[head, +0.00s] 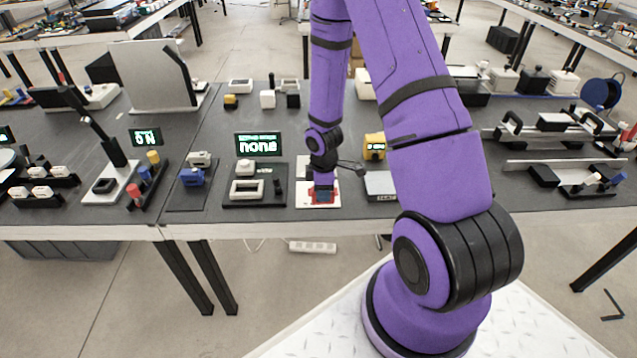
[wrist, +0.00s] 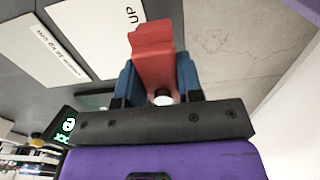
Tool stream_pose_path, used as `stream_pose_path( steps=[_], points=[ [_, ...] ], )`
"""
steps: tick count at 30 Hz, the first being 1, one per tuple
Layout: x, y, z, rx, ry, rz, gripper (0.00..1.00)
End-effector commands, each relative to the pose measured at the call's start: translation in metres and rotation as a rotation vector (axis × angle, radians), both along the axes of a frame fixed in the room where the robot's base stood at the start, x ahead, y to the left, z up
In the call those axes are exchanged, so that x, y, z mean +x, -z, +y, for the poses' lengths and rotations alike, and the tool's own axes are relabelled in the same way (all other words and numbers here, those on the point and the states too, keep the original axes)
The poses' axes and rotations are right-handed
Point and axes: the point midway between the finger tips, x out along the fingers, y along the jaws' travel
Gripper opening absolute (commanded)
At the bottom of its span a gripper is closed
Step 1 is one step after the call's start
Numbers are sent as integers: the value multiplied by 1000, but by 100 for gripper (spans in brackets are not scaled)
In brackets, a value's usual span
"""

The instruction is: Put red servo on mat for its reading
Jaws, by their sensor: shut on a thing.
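My gripper (wrist: 158,82) is shut on the red servo (wrist: 153,52), which sits between its blue fingers in the wrist view. In the head view, my gripper (head: 322,192) is low over a white card (head: 303,172) near the table's front edge, with red (head: 310,198) showing around the fingers. Whether the servo touches the card is unclear. To its left is a dark mat (head: 232,202) with a white frame-shaped device on it. A screen (head: 257,144) behind that mat reads "none". I cannot tell for sure which surface is the task's mat.
A blue part (head: 191,177) lies on another dark mat further left. A yellow boxy device (head: 374,146) and a grey block (head: 380,185) stand to the right of my gripper. Small white and black blocks stand behind. In the wrist view, a white card marked "UP" (wrist: 100,30) lies beside the servo.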

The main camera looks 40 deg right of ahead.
Motion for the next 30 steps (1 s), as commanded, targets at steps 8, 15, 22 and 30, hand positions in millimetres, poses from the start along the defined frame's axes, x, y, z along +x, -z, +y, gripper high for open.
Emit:
stream_pose_path(
  steps=[8, 15, 22, 30],
  points=[
    [51, 5, -24, -1, 4, -1, 1],
    [65, 7, -31, 0, 1, 0, 1],
    [70, 31, -32, 0, 0, 4, 1],
    [70, 42, -33, 0, 1, 0, 1]
  ],
)
